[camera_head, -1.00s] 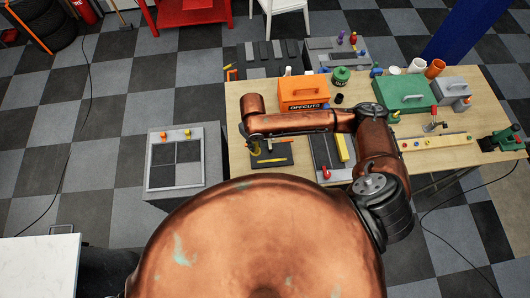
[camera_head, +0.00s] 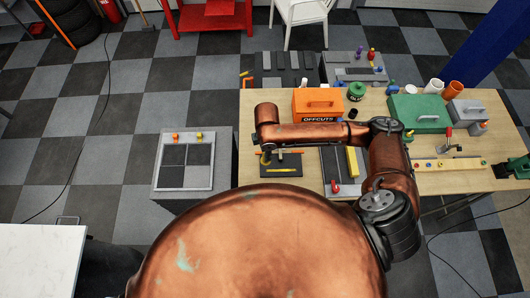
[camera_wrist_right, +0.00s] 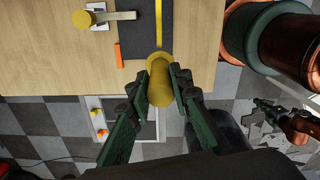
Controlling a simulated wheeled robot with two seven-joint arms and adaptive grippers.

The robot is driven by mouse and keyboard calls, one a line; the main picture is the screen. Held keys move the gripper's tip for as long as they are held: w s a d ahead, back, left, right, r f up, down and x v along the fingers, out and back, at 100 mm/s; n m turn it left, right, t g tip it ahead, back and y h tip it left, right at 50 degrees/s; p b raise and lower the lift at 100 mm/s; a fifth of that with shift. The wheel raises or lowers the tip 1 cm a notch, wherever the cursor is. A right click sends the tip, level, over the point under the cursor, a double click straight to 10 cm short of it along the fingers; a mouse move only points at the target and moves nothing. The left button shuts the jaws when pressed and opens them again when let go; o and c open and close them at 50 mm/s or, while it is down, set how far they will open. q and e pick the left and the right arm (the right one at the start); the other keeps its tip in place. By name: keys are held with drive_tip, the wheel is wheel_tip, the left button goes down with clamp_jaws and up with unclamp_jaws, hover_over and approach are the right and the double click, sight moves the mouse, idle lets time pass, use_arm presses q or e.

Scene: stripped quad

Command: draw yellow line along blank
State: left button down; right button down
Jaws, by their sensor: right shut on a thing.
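My right gripper (camera_wrist_right: 160,82) is shut on a thick yellow cylinder-shaped marker (camera_wrist_right: 159,88), between its green fingers. In the head view the right gripper (camera_head: 265,158) is small, below the copper arm. It is over the left part of a dark plate (camera_head: 288,161), which also shows in the right wrist view (camera_wrist_right: 135,40). A narrow yellow strip (camera_wrist_right: 158,22) runs along this plate to near the marker's far end. I cannot tell whether marker and plate touch, or whether the strip is drawn or a separate piece.
A grey plate with a yellow bar (camera_head: 352,160) and a red handle (camera_head: 335,186) lies right of the dark plate. An orange offcuts box (camera_head: 317,102) and a green case (camera_head: 418,113) stand behind. A grey stand (camera_head: 182,186) is left of the table.

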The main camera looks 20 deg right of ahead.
drive_tip(key=n, duration=0.3)
drive_tip(key=shift+f+n, duration=0.1)
drive_tip(key=shift+n, duration=0.4)
